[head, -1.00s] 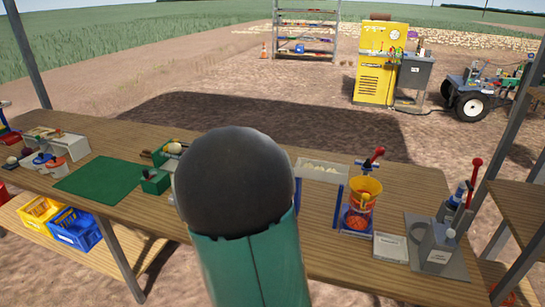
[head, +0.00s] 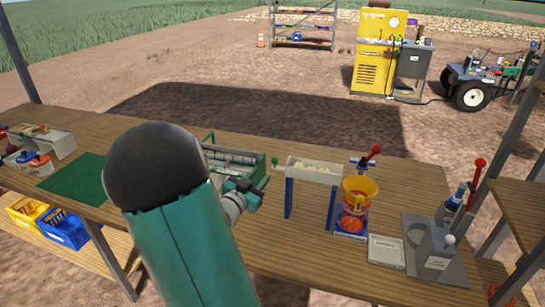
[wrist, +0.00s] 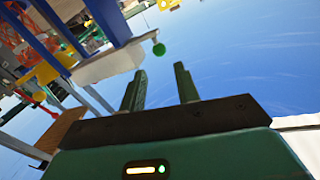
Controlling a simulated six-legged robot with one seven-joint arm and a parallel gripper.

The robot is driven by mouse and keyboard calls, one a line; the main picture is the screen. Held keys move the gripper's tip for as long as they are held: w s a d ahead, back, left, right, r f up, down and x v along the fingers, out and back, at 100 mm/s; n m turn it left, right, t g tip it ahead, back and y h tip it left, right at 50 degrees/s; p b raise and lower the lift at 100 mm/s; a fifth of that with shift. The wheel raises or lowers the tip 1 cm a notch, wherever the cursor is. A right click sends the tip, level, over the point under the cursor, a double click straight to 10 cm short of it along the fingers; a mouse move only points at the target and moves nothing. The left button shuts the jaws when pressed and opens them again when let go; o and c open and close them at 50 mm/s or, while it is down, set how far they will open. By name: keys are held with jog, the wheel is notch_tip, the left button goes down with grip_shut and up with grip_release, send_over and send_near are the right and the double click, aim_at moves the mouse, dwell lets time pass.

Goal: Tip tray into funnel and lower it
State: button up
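The pale tray (head: 314,174) stands on blue legs right of the middle in the head view, with small whitish pieces in it. A green ball knob (head: 275,160) sticks out at its left end and also shows in the wrist view (wrist: 158,49). The yellow funnel (head: 360,188) stands just right of the tray, above a container of orange net (head: 350,222). My gripper (head: 254,186) is left of the tray, apart from the knob. In the wrist view my gripper (wrist: 160,75) has its fingers spread and empty, with the knob beyond the gap.
A green frame with rollers (head: 232,158) stands behind my gripper. A red-knobbed lever (head: 374,151) rises behind the funnel. A white scale-like plate (head: 386,250) and a grey device (head: 437,250) stand to the right. A green mat (head: 75,178) lies at left.

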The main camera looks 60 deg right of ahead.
jog(key=d, duration=1.2)
jog(key=shift+s+d, duration=0.35)
jog(key=shift+c, duration=0.2)
grip_shut()
